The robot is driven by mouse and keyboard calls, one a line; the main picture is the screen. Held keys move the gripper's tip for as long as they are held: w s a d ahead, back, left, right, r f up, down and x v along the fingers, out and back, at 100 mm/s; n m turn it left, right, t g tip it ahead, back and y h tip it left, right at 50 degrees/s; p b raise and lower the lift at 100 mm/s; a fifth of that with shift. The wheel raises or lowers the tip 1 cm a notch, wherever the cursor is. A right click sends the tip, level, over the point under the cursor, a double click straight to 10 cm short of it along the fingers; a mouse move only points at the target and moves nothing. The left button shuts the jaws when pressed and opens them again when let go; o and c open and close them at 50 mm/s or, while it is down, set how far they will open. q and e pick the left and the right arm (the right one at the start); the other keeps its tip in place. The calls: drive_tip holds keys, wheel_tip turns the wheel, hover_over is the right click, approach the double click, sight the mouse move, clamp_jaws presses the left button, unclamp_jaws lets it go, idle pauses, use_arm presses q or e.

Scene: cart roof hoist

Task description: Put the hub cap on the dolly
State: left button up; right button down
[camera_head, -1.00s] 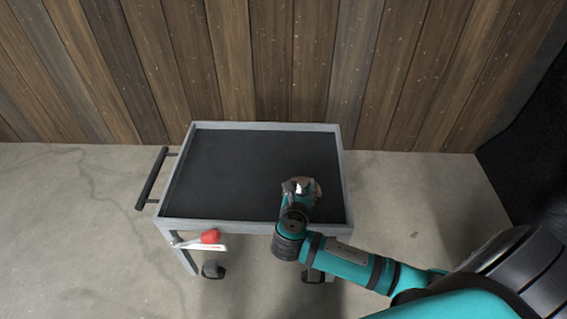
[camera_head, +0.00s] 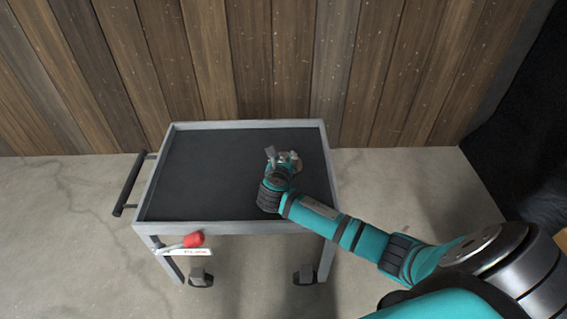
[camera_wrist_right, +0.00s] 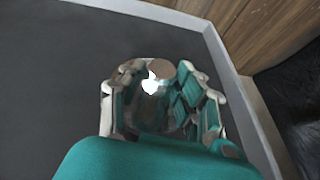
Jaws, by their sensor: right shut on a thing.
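The dolly (camera_head: 160,215) is a cart with a grey raised rim and a dark flat top, standing against the wooden wall. My right gripper (camera_head: 283,157) is over the right part of the dolly's top and is shut on the hub cap (camera_head: 295,164), a small round silvery-brown piece mostly hidden by the gripper. In the right wrist view the gripper's fingers (camera_wrist_right: 165,90) stand around the shiny hub cap (camera_wrist_right: 158,72), with the dark top beneath. I cannot tell whether the hub cap touches the top. My left gripper is out of view.
A black push handle (camera_head: 130,185) sticks out at the dolly's left side. A red knob (camera_head: 194,240) with a white label (camera_head: 185,252) is at its front left. The rest of the dark top (camera_head: 205,175) is bare. The wooden wall (camera_head: 250,60) is close behind.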

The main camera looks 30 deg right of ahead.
sight(283, 159)
drive_tip(key=shift+f, duration=0.1)
drive_tip(key=c, duration=0.9)
unclamp_jaws()
drive_tip(key=shift+s+a, duration=0.1)
drive_tip(key=shift+a, duration=0.05)
drive_tip(key=p+v, duration=0.1)
drive_tip(key=v, duration=0.2)
drive_tip(key=shift+r+p, duration=0.2)
drive_tip(key=shift+p, duration=0.1)
drive_tip(key=p+v, duration=0.2)
drive_tip(key=v, duration=0.5)
drive_tip(key=shift+s+a+r, duration=0.1)
drive_tip(key=shift+s+a, duration=0.05)
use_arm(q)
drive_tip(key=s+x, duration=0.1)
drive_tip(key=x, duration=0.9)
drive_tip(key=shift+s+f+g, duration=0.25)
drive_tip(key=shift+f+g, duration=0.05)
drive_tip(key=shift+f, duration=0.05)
use_arm(e)
drive_tip(key=shift+s+a+r, duration=0.2)
drive_tip(key=shift+s+a, duration=0.15)
drive_tip(key=shift+s, duration=0.1)
